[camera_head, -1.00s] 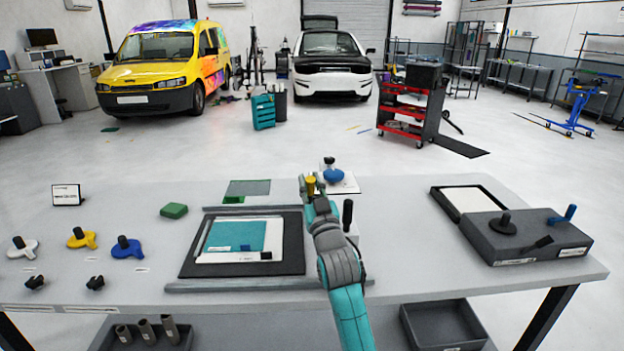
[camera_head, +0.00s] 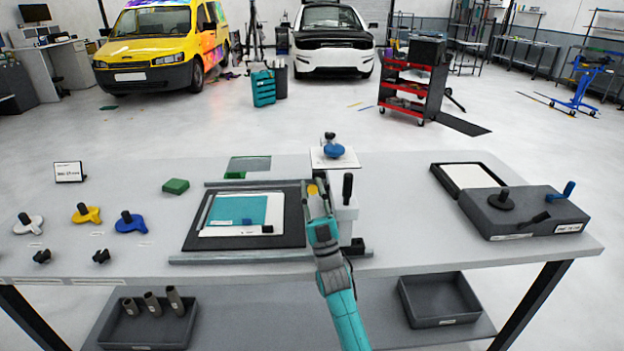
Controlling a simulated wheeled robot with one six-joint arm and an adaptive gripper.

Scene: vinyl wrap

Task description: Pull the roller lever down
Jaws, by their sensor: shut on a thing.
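My gripper (camera_head: 315,189) reaches up from the bottom of the head view to the right end of the cutting board. It is shut on a small yellow knob (camera_head: 312,189), which shows between its fingers. The knob seems to be the end of the roller lever, but the lever's arm is hidden by my gripper. A white housing (camera_head: 344,213) stands just right of my gripper. An upright black handle (camera_head: 347,187) is on it, apart from my fingers. A blue knob (camera_head: 334,151) on a white plate stands behind.
The black board (camera_head: 285,233) with a teal sheet lies left of my gripper. Yellow, white and blue knobbed pieces (camera_head: 130,223) lie further left. A dark box with levers (camera_head: 522,213) stands at the right. The tabletop between housing and box is clear.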

